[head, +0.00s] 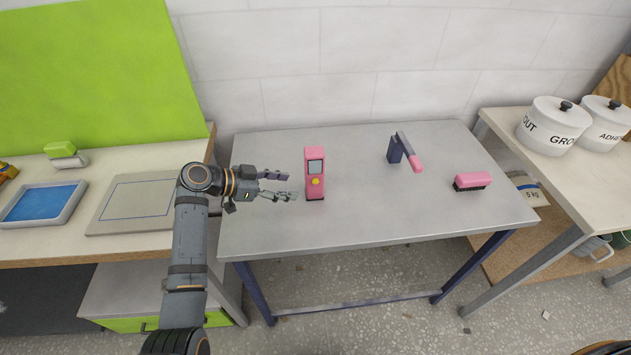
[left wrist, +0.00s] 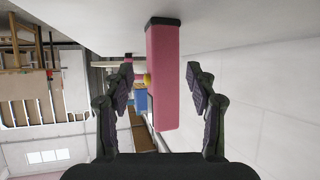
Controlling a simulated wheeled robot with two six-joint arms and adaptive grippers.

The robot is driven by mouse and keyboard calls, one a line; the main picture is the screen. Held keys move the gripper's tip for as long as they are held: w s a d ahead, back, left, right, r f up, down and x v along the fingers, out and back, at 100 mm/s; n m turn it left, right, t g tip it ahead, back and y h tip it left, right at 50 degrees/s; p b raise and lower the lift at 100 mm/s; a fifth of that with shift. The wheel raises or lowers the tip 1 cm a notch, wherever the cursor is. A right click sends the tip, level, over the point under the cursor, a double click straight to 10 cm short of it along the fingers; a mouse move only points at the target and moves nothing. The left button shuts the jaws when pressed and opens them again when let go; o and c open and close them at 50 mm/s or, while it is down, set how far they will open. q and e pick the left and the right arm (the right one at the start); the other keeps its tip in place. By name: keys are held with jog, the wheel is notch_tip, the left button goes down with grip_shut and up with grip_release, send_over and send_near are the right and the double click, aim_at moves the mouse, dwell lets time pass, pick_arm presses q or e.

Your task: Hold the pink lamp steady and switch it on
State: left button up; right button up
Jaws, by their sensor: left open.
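The pink lamp (head: 308,187) stands upright on the grey table, with a dark screen panel and a round yellow button (head: 316,181) on its front. My left gripper (head: 290,186) is open just left of the lamp, its fingers pointing at the lamp's side. In the left wrist view, the lamp (left wrist: 163,80) appears upside down between the two open fingers (left wrist: 160,85), with visible gaps on both sides. The yellow button (left wrist: 147,79) shows at its left edge there. I cannot tell whether the lamp is lit. My right gripper is not in view.
The table front is clear. A left bench holds a blue tray (head: 42,203) and a flat board (head: 135,203). White pots (head: 553,127) stand on the right bench.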

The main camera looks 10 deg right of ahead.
aim_at(311, 187)
pick_arm(q)
jog(key=b+x, duration=0.1)
jog(key=x, duration=0.2)
jog(key=shift+w+d+f+b, duration=0.1)
jog(key=shift+w+f+b, duration=0.1)
jog(key=shift+f+b, duration=0.15)
jog(key=b+x, duration=0.2)
jog(key=x, duration=0.2)
jog(key=shift+w+d, duration=0.1)
jog(key=shift+d, duration=0.25)
jog(key=shift+w+d+f+b, duration=0.15)
jog(key=shift+d+f+b, duration=0.05)
jog(key=shift+d+b, duration=0.1)
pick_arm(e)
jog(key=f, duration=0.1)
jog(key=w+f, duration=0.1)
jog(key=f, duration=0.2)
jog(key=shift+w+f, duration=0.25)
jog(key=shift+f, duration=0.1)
pick_arm(q)
jog(key=c, duration=0.8)
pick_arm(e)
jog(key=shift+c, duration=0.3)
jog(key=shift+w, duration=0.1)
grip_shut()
